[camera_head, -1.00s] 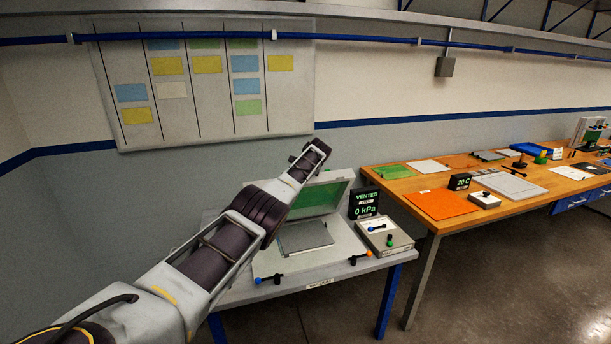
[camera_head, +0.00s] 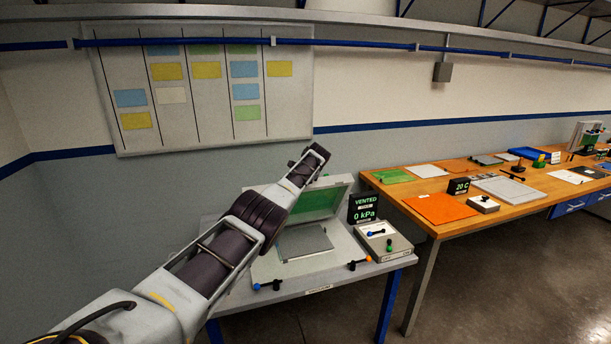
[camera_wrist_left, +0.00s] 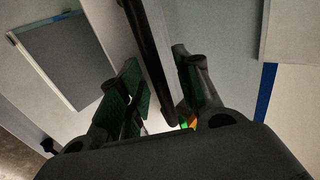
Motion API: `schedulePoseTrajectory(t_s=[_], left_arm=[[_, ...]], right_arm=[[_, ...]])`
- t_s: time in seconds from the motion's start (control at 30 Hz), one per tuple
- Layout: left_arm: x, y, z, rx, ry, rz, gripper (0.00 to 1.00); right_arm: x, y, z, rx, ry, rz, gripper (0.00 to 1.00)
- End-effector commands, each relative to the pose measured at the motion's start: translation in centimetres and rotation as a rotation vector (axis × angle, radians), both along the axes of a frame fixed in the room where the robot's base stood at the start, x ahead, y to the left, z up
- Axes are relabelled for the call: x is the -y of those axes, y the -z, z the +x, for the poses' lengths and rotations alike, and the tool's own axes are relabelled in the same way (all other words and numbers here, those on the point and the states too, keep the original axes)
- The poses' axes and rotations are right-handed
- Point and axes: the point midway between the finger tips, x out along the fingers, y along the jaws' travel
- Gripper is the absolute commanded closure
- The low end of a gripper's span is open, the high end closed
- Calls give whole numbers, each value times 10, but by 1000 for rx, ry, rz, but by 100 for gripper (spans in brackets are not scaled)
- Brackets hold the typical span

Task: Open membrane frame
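The membrane frame (camera_head: 338,184) stands raised and tilted back on the vacuum table, its green membrane (camera_head: 318,203) facing forward. Below it a flat grey plate (camera_head: 304,241) lies on the light bed. My left arm reaches in from the left, its far end above the frame's top edge; the fingers are hidden in the head view. In the left wrist view my left gripper (camera_wrist_left: 160,92) has its fingers apart on either side of a dark bar (camera_wrist_left: 153,60), with narrow gaps seeming to show beside it. Whether they touch it is unclear. My right gripper is not in view.
A display (camera_head: 363,207) reading VENTED, 0 kPa stands beside the frame, behind a control box (camera_head: 383,243). A wooden bench (camera_head: 455,229) with sheets and tools stands to the right.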

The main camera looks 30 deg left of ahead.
Motion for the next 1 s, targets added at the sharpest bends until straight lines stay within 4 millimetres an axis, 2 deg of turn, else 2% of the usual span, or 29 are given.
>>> schedulePoseTrajectory(t_s=[1.0], left_arm=[[13,-16,-11,1,1,0,66]], right_arm=[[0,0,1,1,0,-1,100]])
